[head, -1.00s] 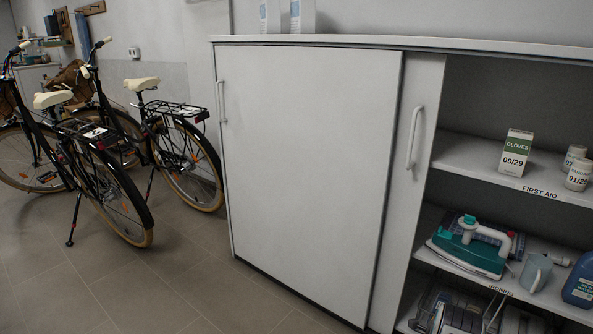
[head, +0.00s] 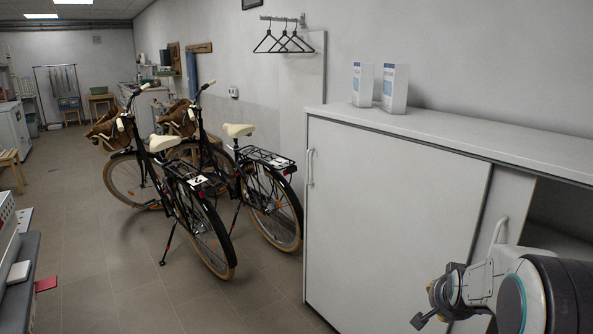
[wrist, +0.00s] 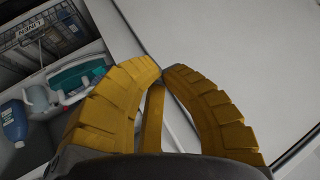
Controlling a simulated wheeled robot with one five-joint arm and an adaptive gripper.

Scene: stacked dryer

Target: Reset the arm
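My gripper (head: 432,312) is at the lower right of the head view, in front of the white sliding-door cabinet (head: 385,215). In the wrist view its yellow fingers (wrist: 163,72) curve together and their tips meet, with nothing seen held between them. My arm hides part of the cabinet's right side, and the right handle (head: 497,238) shows just above it. The wrist view also shows the cabinet's white door face (wrist: 240,60) beyond the fingers.
Two bicycles (head: 205,205) stand left of the cabinet. Two white cartons (head: 394,88) stand on its top. The wrist view shows an iron (wrist: 80,76) and a blue bottle (wrist: 13,124) on an open shelf. The tiled floor (head: 90,250) at left has free room.

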